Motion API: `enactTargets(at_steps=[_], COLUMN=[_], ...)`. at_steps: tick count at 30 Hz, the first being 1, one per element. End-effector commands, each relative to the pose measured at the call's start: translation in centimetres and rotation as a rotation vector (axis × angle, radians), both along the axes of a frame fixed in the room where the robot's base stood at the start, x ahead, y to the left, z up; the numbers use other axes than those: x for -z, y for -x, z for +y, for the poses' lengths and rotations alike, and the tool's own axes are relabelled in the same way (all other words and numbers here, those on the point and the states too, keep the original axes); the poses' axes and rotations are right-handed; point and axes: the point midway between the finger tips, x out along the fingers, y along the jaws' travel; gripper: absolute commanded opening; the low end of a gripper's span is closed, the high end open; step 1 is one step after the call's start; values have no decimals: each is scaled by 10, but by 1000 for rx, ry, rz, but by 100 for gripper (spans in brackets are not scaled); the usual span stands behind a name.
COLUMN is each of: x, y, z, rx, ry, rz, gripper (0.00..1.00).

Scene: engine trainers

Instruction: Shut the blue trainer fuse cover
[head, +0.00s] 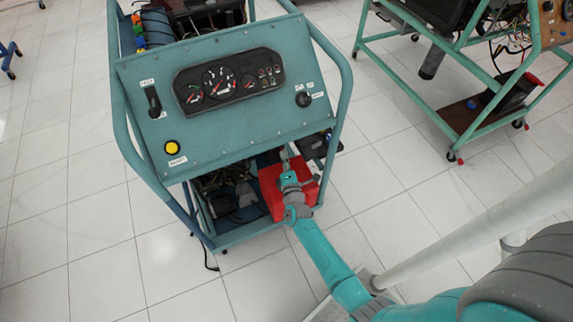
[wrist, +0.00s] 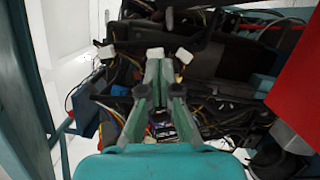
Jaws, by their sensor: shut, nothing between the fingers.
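The blue trainer (head: 225,120) stands at the upper left of the head view, with its gauge panel tilted up. A black box-like part (head: 316,146) shows at its right side below the panel; I cannot tell whether this is the fuse cover. My gripper (head: 286,156) reaches under the panel's lower right edge, in front of the open frame. In the wrist view my gripper (wrist: 161,64) is shut and empty, its fingertips close together before dark parts and wiring. Dark flat parts (wrist: 225,58) lie beyond the fingers. The cover's position is unclear.
A red panel (head: 270,188) is beside my wrist; a red surface (wrist: 300,85) fills the wrist view's right edge. Blue frame tubes (head: 344,88) flank the opening. A green trainer (head: 470,125) stands at upper right. Tiled floor (head: 90,240) is clear at left.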

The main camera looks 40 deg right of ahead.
Motion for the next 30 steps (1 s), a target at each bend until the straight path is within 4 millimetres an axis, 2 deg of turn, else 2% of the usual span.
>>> enactTargets(at_steps=[7, 11, 15, 30], x=[-3, -6, -9, -10], y=[-39, -29, -27, -25], z=[-23, -43, -53, -58], rx=[1, 4, 2, 0], ry=[1, 1, 1, -1], rz=[-1, 1, 0, 0], gripper=[0, 0, 0, 0])
